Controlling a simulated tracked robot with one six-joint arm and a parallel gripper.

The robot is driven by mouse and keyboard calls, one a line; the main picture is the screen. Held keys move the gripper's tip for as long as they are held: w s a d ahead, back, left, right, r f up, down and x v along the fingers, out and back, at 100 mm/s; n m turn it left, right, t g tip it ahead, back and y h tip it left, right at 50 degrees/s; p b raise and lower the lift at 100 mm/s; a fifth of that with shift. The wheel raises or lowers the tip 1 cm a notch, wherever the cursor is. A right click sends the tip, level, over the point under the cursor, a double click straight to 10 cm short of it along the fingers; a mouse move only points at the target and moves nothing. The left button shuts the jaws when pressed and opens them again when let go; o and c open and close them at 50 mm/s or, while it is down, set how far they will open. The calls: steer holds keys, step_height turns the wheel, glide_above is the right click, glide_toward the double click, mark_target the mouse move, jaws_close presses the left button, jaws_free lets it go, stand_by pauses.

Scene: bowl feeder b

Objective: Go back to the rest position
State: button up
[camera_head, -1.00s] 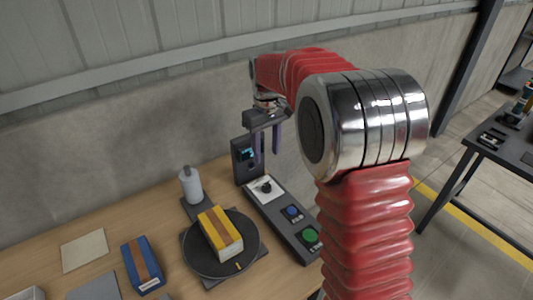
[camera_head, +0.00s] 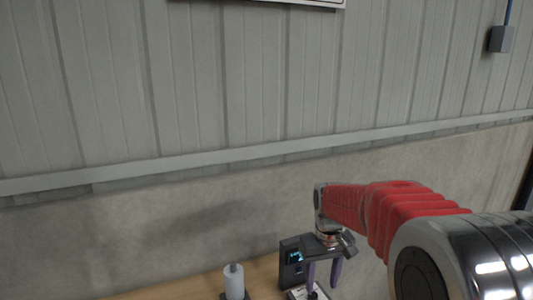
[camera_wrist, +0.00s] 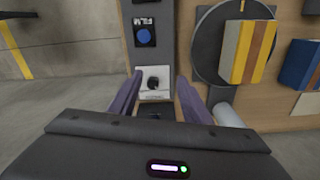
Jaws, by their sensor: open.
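My gripper (camera_head: 323,273) hangs fingers down at the end of my red arm, low in the head view, in front of the dark control box with a small lit screen (camera_head: 291,262). It is open and holds nothing. In the wrist view its two purple fingers (camera_wrist: 157,97) stand apart above a control panel with a black knob on a white plate (camera_wrist: 153,84). I cannot tell the exact height of the fingertips over the panel.
In the wrist view a blue button (camera_wrist: 143,36) sits on the panel. A yellow and brown box (camera_wrist: 247,52) lies on a round dark turntable (camera_wrist: 207,40), with a blue box (camera_wrist: 299,65) beside it. A grey bottle (camera_head: 234,283) stands near the control box. The wall is behind.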

steer(key=s+r+m+t, duration=0.1)
steer(key=s+r, duration=0.3)
steer(key=s, duration=0.8)
steer(key=s+d+r+m+t, duration=0.1)
steer(key=s+r+t, duration=0.3)
steer(key=s, duration=0.8)
steer(key=shift+r, duration=0.35)
steer(key=shift+s, duration=0.1)
